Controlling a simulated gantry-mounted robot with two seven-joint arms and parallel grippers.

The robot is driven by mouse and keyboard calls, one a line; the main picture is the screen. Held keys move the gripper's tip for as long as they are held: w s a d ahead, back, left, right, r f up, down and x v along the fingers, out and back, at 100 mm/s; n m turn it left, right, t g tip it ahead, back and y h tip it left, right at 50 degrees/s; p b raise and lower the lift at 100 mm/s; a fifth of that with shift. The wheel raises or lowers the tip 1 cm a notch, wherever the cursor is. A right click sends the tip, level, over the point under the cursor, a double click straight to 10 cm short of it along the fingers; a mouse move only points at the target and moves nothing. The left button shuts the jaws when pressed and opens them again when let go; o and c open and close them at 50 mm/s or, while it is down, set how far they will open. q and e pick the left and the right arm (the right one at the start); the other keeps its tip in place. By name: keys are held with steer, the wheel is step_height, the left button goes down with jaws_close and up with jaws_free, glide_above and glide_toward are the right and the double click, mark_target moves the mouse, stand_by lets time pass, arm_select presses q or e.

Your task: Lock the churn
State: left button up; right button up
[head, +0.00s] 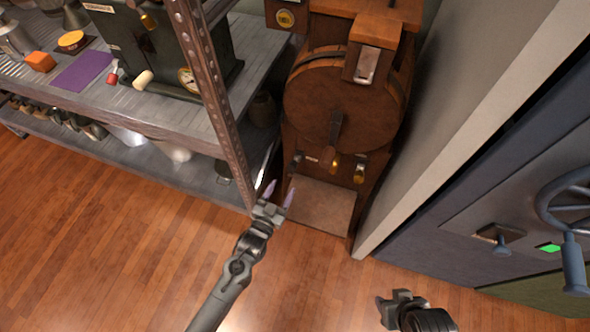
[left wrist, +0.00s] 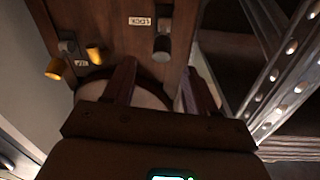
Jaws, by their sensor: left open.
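The churn (head: 335,105) is a brown wooden cabinet with a round drum, standing between the shelf and the grey wall. Low on its front are a small dark lever (head: 296,160), a pale label (head: 312,158) and brass-ended handles (head: 359,173). In the left wrist view the label (left wrist: 139,21) seems to read LOCK, beside the dark lever (left wrist: 162,45); yellow-ended handles (left wrist: 95,54) are to the left. My left gripper (head: 279,192) is open and empty, below and in front of the dark lever, apart from it. My right gripper (head: 388,303) is at the bottom; its jaws are unclear.
A metal shelf (head: 190,178) with a riveted post (head: 215,90) stands close left of the churn; the post also shows in the left wrist view (left wrist: 280,85). A blue vault door with a wheel (head: 565,210) is at the right. The wooden floor (head: 120,240) is clear.

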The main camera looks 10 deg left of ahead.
mark_target(295, 161)
arm_select(q)
steer(key=x, duration=0.2)
steer(key=b+x, duration=0.1)
steer(key=shift+w+a, duration=0.2)
steer(key=shift+w, duration=0.05)
steer(key=b+x, duration=0.4)
steer(key=x, duration=0.3)
steer(key=shift+w, duration=0.1)
steer(key=shift+w+d+b, duration=0.25)
steer(key=shift+w+b, duration=0.1)
steer(key=shift+w, duration=0.3)
arm_select(e)
steer(key=shift+x, duration=3)
arm_select(q)
steer(key=shift+r, duration=0.1)
arm_select(e)
steer(key=shift+s, duration=0.2)
arm_select(q)
steer(key=shift+c, duration=0.5)
jaws_close()
